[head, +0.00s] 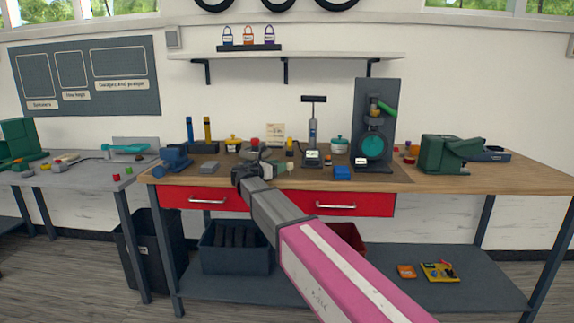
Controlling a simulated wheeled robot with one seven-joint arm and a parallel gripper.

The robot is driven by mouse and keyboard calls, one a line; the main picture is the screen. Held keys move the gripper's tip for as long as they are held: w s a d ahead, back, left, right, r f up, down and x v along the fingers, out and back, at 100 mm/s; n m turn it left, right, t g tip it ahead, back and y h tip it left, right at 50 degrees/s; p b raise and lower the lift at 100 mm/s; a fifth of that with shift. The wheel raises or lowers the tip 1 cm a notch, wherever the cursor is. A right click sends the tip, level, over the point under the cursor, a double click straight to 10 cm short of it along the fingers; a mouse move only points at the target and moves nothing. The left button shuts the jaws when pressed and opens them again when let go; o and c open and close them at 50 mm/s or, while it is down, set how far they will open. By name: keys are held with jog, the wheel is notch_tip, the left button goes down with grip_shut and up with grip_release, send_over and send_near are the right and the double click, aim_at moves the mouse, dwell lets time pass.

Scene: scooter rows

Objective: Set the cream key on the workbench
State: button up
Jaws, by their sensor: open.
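The wooden-topped workbench (505,177) spans the middle and right of the head view. My arm reaches up from the lower right to the bench's front edge. My gripper (252,168) is open, over or just at the front middle of the bench top. A small pale cream item (284,168) shows just right of the gripper; it may be the cream key, but it is too small to be sure. I cannot tell whether it touches the gripper or the bench. My gripper and arm hide part of the bench top and the drawer fronts.
A green machine (449,153) is farther right. Bare wood shows along the right front. A grey table (75,175) stands left.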

jog(key=shift+v, duration=2.2)
